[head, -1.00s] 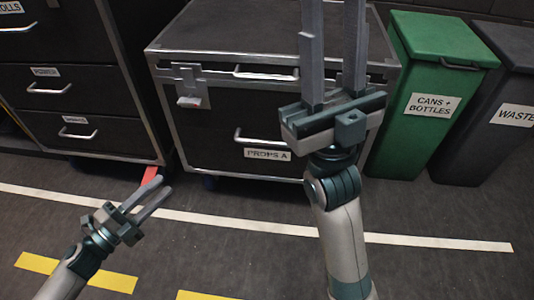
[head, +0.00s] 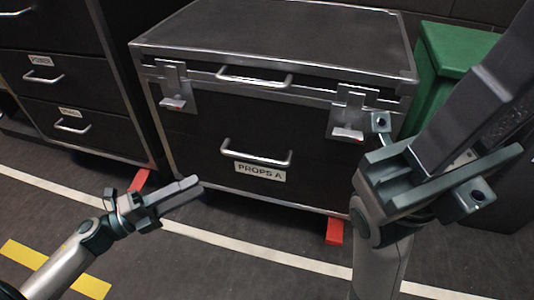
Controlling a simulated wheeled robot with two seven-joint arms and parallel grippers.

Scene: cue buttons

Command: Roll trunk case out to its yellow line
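The dark trunk case (head: 205,160), labelled PROPS A, stands behind the white floor line. Its front has an upper handle (head: 254,78), a lower handle (head: 256,155) and two metal latches. A red tab (head: 335,231) sticks out under its right front corner. My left gripper (head: 196,188) is low in front of the case's left part, apart from its face; its fingers overlap in view, so any gap is hidden. My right gripper (head: 505,75) is raised at the right, fingers toward the upper right; its opening is unclear. A yellow floor strip (head: 55,270) is at the lower left.
A dark drawer cabinet (head: 85,95) stands close on the left, with another red tab (head: 142,180) near its right bottom corner. A green bin (head: 440,55) stands right of the case, partly behind my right gripper. The floor before the case is bare around the white line (head: 230,242).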

